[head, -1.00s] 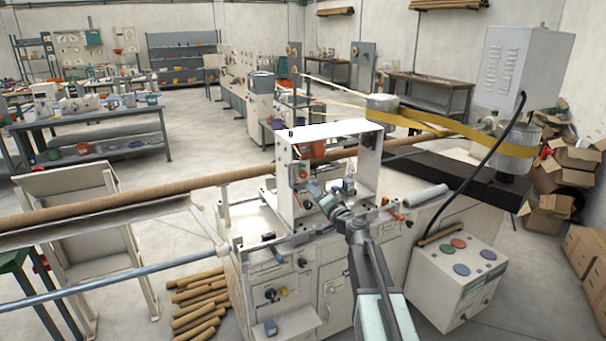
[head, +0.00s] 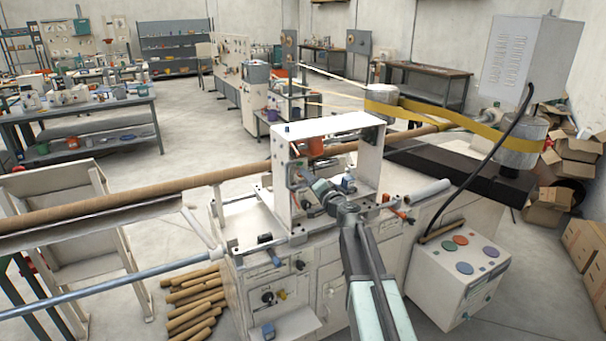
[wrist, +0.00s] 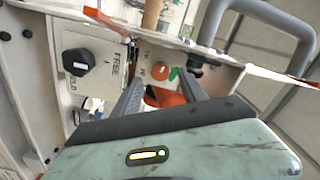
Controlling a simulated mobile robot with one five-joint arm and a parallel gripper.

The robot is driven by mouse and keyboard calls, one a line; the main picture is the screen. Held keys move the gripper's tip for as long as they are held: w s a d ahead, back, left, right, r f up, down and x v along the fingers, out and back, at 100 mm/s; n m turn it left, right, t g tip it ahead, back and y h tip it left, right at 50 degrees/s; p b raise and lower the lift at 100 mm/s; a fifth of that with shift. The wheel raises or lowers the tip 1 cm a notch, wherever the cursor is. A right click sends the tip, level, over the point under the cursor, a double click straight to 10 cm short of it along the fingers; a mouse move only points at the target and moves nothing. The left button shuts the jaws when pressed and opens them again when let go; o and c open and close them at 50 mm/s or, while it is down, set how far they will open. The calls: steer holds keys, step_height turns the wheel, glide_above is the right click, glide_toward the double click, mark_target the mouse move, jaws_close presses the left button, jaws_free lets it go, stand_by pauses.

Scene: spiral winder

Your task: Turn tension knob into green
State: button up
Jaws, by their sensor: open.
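My gripper (wrist: 158,97) is open in the wrist view, with its two dark fingers pointing at the machine's white panel and nothing clearly held between them. A plate with an orange-red spot (wrist: 159,71) and a green mark (wrist: 173,74) shows beyond and between the fingertips. A dark knob (wrist: 196,66) sits beside the green mark, near the right fingertip; contact cannot be told. A black knob (wrist: 78,62) with lettering around it is on the panel left of the fingers. In the head view my gripper (head: 303,187) is inside the winder's white frame (head: 335,125), and the knobs are too small to tell apart.
The frame's uprights and top stand close around my gripper. An orange part (wrist: 163,97) lies low between the fingers. A grey curved bar (wrist: 270,18) is at upper right. A long cardboard tube (head: 110,204) runs left from the machine.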

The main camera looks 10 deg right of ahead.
steer(key=x, duration=0.5)
steer(key=shift+w, duration=0.25)
steer(key=shift+s, duration=0.1)
jaws_close()
steer(key=shift+m, duration=0.5)
steer(key=m, duration=0.5)
steer(key=shift+m, duration=0.4)
steer(key=m, duration=0.6)
steer(key=shift+a+f, duration=0.1)
steer(key=shift+a, duration=0.05)
steer(key=shift+m, duration=0.3)
steer(key=shift+s, duration=0.1)
jaws_free()
